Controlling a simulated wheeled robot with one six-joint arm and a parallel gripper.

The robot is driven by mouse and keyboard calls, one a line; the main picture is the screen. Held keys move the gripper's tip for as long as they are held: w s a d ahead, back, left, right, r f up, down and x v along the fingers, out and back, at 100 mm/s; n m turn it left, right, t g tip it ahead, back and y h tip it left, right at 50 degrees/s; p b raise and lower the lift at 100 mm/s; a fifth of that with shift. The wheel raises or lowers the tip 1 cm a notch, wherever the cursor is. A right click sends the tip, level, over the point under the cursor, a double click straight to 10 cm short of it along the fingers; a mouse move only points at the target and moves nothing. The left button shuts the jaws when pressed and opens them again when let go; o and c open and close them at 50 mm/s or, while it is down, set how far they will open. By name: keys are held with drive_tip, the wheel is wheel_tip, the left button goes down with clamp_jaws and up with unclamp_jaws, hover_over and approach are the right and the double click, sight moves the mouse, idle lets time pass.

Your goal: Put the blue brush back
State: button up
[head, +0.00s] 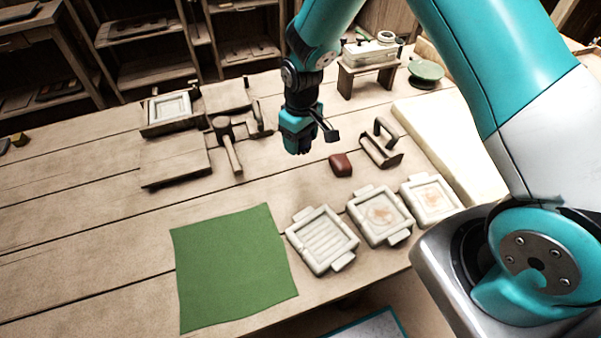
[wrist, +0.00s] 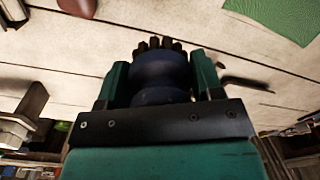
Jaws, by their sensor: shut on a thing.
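My gripper (head: 297,140) hangs above the middle of the wooden table, fingers pointing down. In the wrist view my gripper (wrist: 161,80) is shut on the blue brush (wrist: 160,68), a dark blue rounded body with a tuft of short dark bristles at its far end. The brush sits between the two green fingers. In the head view the brush is mostly hidden by the gripper and hard to make out.
A red-brown block (head: 341,166) and a handled wooden tool (head: 381,146) lie right of my gripper. A mallet (head: 229,150) lies left. White moulds (head: 322,240) and a green cloth (head: 232,265) lie nearer. A small wooden stand (head: 346,80) and green dish (head: 426,72) stand behind.

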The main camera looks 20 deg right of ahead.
sight(301, 182)
wheel_tip(301, 182, down, 14)
drive_tip(key=shift+p, duration=0.95)
drive_tip(key=shift+f, duration=0.2)
drive_tip(key=o, duration=0.8)
drive_tip(key=shift+r, duration=0.1)
drive_tip(key=shift+o, duration=0.2)
drive_tip(key=shift+r, duration=0.1)
